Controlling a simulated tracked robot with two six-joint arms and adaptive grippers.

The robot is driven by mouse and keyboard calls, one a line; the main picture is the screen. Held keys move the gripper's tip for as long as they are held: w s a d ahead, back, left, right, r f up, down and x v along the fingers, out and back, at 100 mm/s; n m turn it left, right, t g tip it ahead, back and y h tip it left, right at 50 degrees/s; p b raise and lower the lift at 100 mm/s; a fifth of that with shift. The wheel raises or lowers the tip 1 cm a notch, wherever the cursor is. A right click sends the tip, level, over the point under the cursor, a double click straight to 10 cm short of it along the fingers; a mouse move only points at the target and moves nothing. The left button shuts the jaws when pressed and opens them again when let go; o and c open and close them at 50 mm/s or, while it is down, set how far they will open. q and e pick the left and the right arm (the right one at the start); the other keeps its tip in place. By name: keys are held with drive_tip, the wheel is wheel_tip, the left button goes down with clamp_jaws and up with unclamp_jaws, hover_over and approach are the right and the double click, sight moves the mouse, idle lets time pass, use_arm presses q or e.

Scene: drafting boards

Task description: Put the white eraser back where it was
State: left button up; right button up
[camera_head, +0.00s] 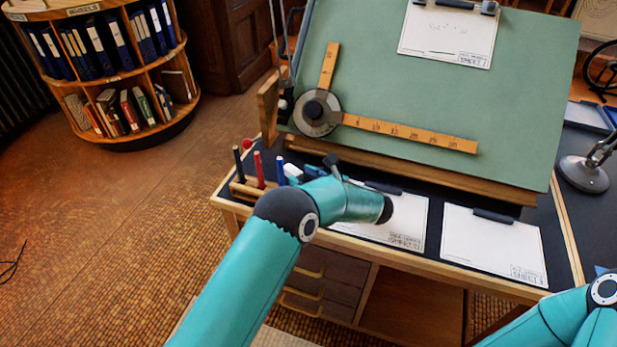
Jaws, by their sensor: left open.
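My left arm reaches up from the bottom and bends over the front left of the desk. My left gripper (333,161) shows only as a small dark part just behind the forearm, and most of it is hidden. It is open. A small white and blue item (293,172) lies to its left, beside the pen holder. It may be the white eraser, but it is too small and too covered by my arm to be sure. I cannot tell whether the gripper touches anything. My right arm enters at the bottom right, with its gripper outside the picture.
A wooden holder (241,190) with upright pens stands at the desk's left edge. The green drafting board (440,90) rises behind, bearing a wooden ruler (410,133). Two clipped sheets lie in front, the left one (408,222) partly under my arm, the right one (492,245) clear.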

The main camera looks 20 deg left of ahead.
use_arm(q)
drive_tip(key=v, duration=1.1)
drive_tip(key=shift+s+d+b, duration=0.15)
drive_tip(key=shift+d+b, duration=0.15)
drive_tip(key=shift+d, duration=0.05)
